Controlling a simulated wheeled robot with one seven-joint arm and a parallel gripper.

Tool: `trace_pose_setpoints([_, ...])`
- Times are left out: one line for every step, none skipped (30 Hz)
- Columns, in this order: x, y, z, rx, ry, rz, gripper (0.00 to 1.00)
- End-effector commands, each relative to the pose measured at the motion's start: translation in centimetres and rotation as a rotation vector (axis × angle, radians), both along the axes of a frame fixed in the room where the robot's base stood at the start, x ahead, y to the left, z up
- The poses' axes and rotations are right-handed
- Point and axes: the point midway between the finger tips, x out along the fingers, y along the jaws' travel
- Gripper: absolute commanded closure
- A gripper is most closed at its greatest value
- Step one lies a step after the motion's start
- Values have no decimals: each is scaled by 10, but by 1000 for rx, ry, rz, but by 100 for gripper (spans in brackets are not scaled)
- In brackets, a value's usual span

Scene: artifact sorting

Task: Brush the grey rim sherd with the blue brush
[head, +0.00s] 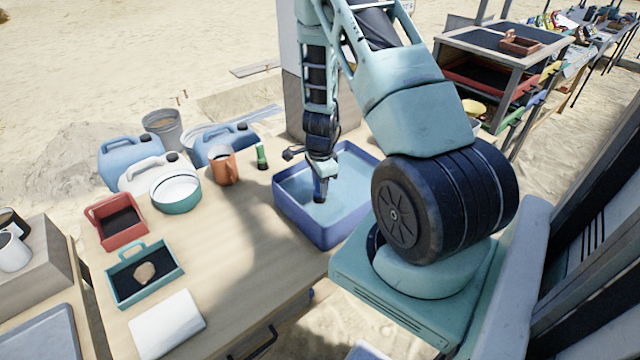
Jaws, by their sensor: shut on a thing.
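My gripper (321,178) points down over the blue basin (300,218) in the middle of the table. It is shut on a small dark blue thing (320,190), which looks like the blue brush; its lower end is at or near the pale blue surface in the basin, and I cannot tell if it touches. One tan-looking sherd (144,271) lies in the teal tray (117,297) at the front left, well apart from my gripper. I cannot make out a grey rim sherd; my arm hides part of the basin.
A red tray (133,236), a white-and-teal bowl (177,204), an orange mug (224,168) and a green-handled item (262,157) stand left of the basin. Jerrycans (130,158) line the back left. The table's middle is clear.

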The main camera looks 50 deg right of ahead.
Motion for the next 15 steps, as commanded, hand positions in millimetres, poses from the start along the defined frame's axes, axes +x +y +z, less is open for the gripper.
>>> trace_pose_setpoints([3, -1, 1, 0, 0, 1, 88])
trace_pose_setpoints([5, -1, 1, 0, 1, 1, 88])
trace_pose_setpoints([7, -1, 1, 0, 1, 1, 88])
trace_pose_setpoints([10, -2, 1, 0, 0, 2, 88])
trace_pose_setpoints([12, -2, 1, 0, 1, 2, 88])
trace_pose_setpoints([14, -3, 1, 0, 1, 2, 88])
trace_pose_setpoints([16, -4, 1, -1, 0, 2, 88])
trace_pose_setpoints([17, -4, 1, -1, 0, 2, 88])
trace_pose_setpoints([19, -4, 0, 0, 1, 1, 88])
trace_pose_setpoints([19, -4, 0, 0, 1, 1, 88])
trace_pose_setpoints([20, -5, -1, 0, 1, 1, 88])
trace_pose_setpoints([20, -5, -1, 0, 1, 1, 88])
trace_pose_setpoints([19, -4, -1, 0, 1, 0, 88])
trace_pose_setpoints([18, -4, -1, 0, 1, 0, 88])
trace_pose_setpoints([17, -4, -2, 0, 1, -1, 88])
